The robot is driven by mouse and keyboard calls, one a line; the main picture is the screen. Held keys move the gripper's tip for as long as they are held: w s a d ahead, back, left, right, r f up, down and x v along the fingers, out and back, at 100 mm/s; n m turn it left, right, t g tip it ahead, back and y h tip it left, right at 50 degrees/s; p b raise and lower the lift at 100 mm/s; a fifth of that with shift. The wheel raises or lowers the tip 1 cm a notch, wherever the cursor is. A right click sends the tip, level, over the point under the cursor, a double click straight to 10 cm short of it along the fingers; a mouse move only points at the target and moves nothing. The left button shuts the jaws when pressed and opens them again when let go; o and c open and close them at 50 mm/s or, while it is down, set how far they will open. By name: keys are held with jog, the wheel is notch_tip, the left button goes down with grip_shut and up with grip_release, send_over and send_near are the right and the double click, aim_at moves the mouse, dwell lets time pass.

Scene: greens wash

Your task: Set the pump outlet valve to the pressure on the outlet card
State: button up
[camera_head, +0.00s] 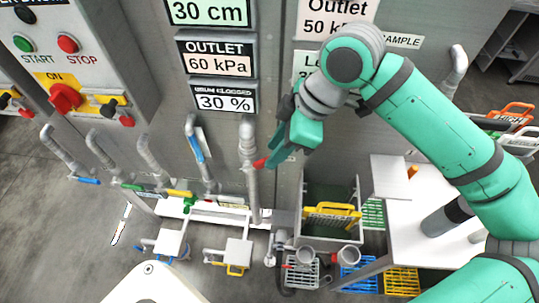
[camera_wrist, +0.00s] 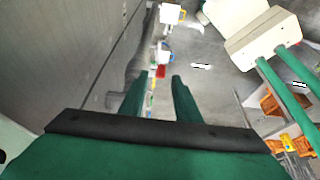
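The pump panel's outlet display (camera_head: 215,62) reads 60 kPa. The outlet card (camera_head: 337,18) at the top reads "Outlet 50 k", with the end of the unit covered by my arm. A grey vertical pipe (camera_head: 249,140) carries a valve with a red handle (camera_head: 261,162), pointing right towards my gripper. My gripper (camera_head: 278,156) is beside this handle, to its right. In the wrist view its two green fingers (camera_wrist: 158,85) stand apart with a gap between them. A small red patch (camera_wrist: 160,71) shows beyond the fingertips; I cannot tell whether it is the handle or whether anything is touched.
Other pipes have a blue handle (camera_head: 195,148), a yellow handle (camera_head: 179,193) and a green handle (camera_head: 132,186). A display (camera_head: 225,102) below the outlet reads 30 %. A white table (camera_head: 425,215) stands right. Coloured crates (camera_head: 357,279) stand on the floor below.

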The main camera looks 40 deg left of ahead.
aim_at(264, 159)
jog(key=x, duration=0.3)
jog(key=shift+a+f, duration=0.15)
jog(key=shift+f, duration=0.05)
jog(key=shift+w+f, duration=0.1)
jog(key=shift+s+a, duration=0.1)
jog(key=shift+s, duration=0.15)
grip_shut()
jog(key=shift+s+a+r+t+h, duration=0.2)
jog(key=shift+a+r+t+h, duration=0.1)
jog(key=shift+h, duration=0.2)
grip_release()
jog(key=shift+w, duration=0.1)
